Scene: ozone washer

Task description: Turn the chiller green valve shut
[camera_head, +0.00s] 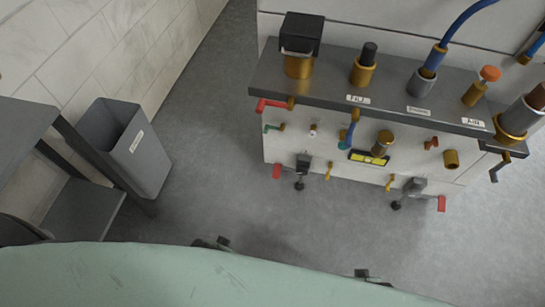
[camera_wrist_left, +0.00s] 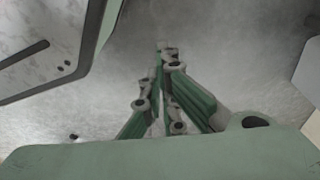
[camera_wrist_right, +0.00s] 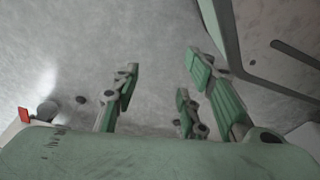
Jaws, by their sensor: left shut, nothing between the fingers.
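My right gripper (camera_wrist_right: 160,78) is open and empty in the right wrist view, also over grey floor. Neither gripper shows clearly in the head view, and both are apart from the green handle.
The machine's dark top shelf (camera_head: 335,82) carries brass fittings and blue hoses. A blue lever (camera_head: 348,135), a yellow level (camera_head: 369,158) and red handles are on or near its front. A grey bin (camera_head: 124,150) stands left. Open floor (camera_head: 215,170) lies between.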

